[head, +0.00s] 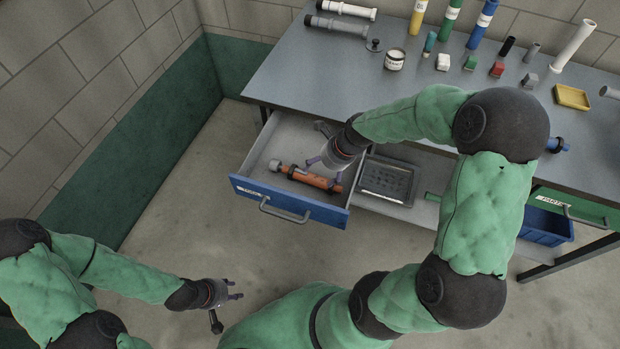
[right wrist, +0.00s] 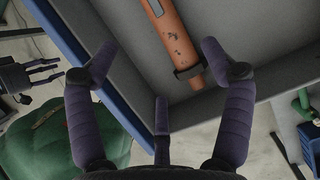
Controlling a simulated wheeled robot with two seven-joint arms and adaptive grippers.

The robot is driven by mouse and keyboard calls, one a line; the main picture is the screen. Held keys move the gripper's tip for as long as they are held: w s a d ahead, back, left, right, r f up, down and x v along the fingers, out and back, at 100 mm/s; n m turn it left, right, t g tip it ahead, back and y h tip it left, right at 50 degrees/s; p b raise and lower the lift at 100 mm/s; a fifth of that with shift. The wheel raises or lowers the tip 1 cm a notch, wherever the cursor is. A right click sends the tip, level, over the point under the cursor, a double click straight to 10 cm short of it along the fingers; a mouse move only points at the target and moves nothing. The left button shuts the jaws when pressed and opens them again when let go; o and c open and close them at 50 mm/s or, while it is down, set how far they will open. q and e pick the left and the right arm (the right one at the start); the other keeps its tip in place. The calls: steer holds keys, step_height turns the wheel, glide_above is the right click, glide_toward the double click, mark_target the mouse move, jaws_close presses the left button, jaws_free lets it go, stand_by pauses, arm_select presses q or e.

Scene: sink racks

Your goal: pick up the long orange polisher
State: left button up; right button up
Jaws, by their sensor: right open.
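The long orange polisher (head: 312,179) lies in the open blue-fronted drawer (head: 285,206), with a dark ring near its right end. In the right wrist view the orange shaft (right wrist: 176,42) and its black ring (right wrist: 188,72) show between and beyond my fingers. My right gripper (head: 324,172) is open inside the drawer, over the right part of the polisher; I cannot tell if a finger touches it. It also shows open in the right wrist view (right wrist: 160,65). My left gripper (head: 236,290) is open and empty above the floor, away from the drawer.
The grey workbench (head: 330,75) holds several tubes, small blocks, a white jar (head: 395,59) and a yellow tray (head: 572,96). A metal tray (head: 388,180) lies on the shelf right of the drawer. A blue bin (head: 545,226) stands further right. The floor before the drawer is clear.

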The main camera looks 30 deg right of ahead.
mark_target(312, 179)
steer(key=b+x, duration=0.1)
steer(key=x, duration=0.3)
steer(key=shift+w+f+b, duration=0.1)
steer(key=shift+f+b, duration=0.15)
steer(key=shift+b, duration=0.05)
steer(key=b+x, duration=0.1)
steer(key=x, duration=0.1)
steer(key=b+x, duration=0.2)
steer(key=shift+d+f, duration=0.15)
steer(key=shift+d, duration=0.05)
steer(key=shift+w+a+f, duration=0.1)
steer(key=shift+w+f, duration=0.15)
steer(key=shift+f, duration=0.15)
steer(key=shift+r, duration=0.1)
jaws_close()
